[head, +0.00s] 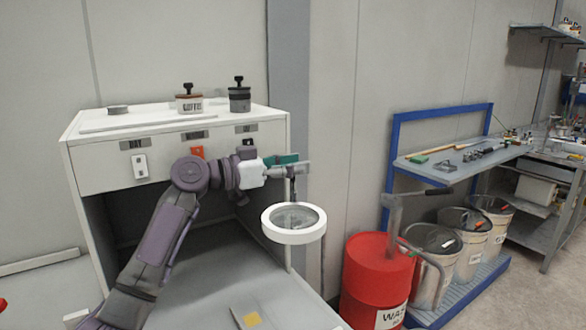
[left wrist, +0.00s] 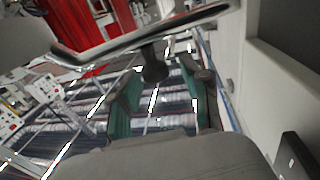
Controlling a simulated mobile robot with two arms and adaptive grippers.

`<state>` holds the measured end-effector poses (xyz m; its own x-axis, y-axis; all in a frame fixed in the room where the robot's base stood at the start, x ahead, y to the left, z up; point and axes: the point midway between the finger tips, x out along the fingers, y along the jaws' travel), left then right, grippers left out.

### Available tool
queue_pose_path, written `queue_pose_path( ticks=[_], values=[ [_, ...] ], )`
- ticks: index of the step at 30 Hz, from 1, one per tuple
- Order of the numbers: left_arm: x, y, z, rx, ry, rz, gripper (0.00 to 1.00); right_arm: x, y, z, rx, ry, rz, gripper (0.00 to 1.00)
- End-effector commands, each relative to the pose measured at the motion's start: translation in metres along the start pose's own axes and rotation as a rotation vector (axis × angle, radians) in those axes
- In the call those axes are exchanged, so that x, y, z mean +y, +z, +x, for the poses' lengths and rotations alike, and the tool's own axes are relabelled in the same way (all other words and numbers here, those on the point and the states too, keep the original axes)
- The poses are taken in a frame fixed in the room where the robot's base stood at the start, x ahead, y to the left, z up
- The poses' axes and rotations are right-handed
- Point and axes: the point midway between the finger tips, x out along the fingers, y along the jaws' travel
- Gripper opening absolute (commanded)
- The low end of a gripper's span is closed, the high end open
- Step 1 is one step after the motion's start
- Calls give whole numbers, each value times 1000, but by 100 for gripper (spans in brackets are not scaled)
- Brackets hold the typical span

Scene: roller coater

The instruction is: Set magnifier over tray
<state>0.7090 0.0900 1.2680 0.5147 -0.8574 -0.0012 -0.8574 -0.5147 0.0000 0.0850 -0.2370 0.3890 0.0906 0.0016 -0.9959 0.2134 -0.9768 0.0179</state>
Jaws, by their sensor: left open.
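The magnifier (head: 293,237) is a white ring with a clear lens, hanging above the grey worktop in the head view. A thin dark stem rises from the ring's back toward my left gripper (head: 300,167). That gripper is at the stem's top, with its teal-padded fingers apart. In the left wrist view, the open fingers (left wrist: 160,88) lie either side of a dark knob (left wrist: 154,66) beneath a shiny metal bar; contact cannot be told. A flat grey piece with a yellow patch (head: 252,319) lies low on the worktop; I cannot tell whether it is the tray.
A white cabinet (head: 100,178) stands behind my left arm, with two jars (head: 189,103) (head: 240,99) on top. A red waste drum (head: 376,275) stands close to the right of the worktop (head: 215,262). Several bins and a blue-framed bench (head: 440,165) are farther right.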

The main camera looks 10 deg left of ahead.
Motion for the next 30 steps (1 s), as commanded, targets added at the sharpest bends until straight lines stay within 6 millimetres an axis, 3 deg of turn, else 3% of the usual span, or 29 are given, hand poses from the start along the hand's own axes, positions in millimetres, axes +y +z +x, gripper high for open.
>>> queue_pose_path(
  ticks=[12,18,26,30],
  values=[
    [0,-76,0,2,0,1,48,-1,-1,0,1,-2,1,87],
    [0,-90,0,-1,0,-2,48,-2,-1,0,1,-2,1,87],
    [0,-91,0,-1,0,-2,48,-2,-1,0,1,-2,1,87],
    [0,-98,0,-2,0,-2,25,-2,-2,-8,1,-2,1,87]
  ],
)
